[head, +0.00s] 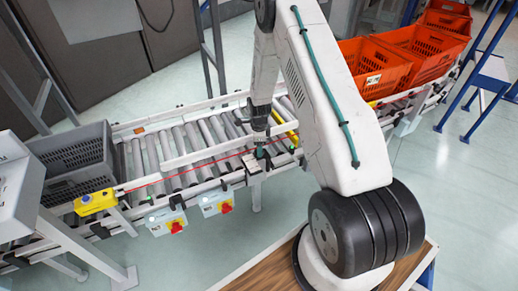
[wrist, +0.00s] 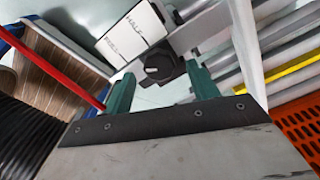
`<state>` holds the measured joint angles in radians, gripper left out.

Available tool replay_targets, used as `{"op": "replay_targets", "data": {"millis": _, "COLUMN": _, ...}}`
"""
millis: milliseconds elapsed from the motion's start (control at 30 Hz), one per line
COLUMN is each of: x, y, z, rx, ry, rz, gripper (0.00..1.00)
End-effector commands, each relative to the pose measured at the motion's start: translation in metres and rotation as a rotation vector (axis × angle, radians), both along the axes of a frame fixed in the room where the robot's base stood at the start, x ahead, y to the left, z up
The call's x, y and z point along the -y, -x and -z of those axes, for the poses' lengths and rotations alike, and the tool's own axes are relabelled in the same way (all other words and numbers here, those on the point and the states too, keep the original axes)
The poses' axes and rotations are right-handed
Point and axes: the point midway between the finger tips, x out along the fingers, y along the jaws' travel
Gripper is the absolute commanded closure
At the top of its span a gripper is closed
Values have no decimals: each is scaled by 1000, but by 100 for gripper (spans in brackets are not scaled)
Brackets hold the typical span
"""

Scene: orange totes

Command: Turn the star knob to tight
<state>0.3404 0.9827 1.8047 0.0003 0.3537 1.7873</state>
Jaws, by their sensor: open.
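The star knob (wrist: 157,68) is black with a pale mark on its face, in the upper middle of the wrist view. Beside it is a white label plate (wrist: 133,32); one word reads HALF, and another is hard to read. My gripper (wrist: 160,74) is open, with one teal finger on each side of the knob. I cannot tell whether the fingers touch it. In the head view my gripper (head: 260,151) points down at the near rail of the conveyor, and the knob is mostly hidden or too small to make out there.
The roller conveyor (head: 152,152) runs across the head view with a red cord along its near rail. A grey tote (head: 75,158) stands at its left end, and orange totes (head: 375,66) at the right. Switch boxes (head: 167,221) and a yellow box (head: 95,202) hang on the near side.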

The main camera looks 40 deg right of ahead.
Motion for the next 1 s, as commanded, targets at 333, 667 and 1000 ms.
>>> {"op": "replay_targets", "data": {"millis": 333, "x": -1, "y": -1, "z": -53, "rx": 1, "ry": 1, "rz": -1, "gripper": 41}}
{"op": "replay_targets", "data": {"millis": 667, "x": -1, "y": 0, "z": -58, "rx": 0, "ry": 0, "rz": -1, "gripper": 41}}
{"op": "replay_targets", "data": {"millis": 1000, "x": -1, "y": -1, "z": -58, "rx": 1, "ry": 1, "rz": -15, "gripper": 41}}
